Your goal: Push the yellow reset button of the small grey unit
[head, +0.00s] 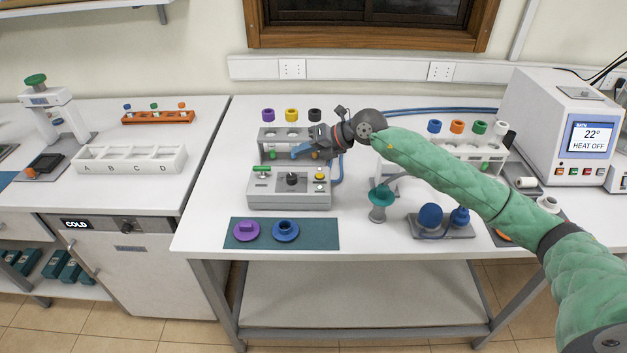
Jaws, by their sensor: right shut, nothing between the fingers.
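The small grey unit (262,200) sits on the white bench near the middle of the head view. It has a green switch on its left, a black knob in the middle and the yellow button (320,174) at its right end. My right gripper (297,153) is shut and empty. My left gripper is not in view.
A rack (268,152) with purple, yellow and black caps stands behind the unit, close to my gripper. A teal mat (322,232) with a purple and a blue piece lies in front. A teal-topped stand (379,213) is to the right, below my forearm.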

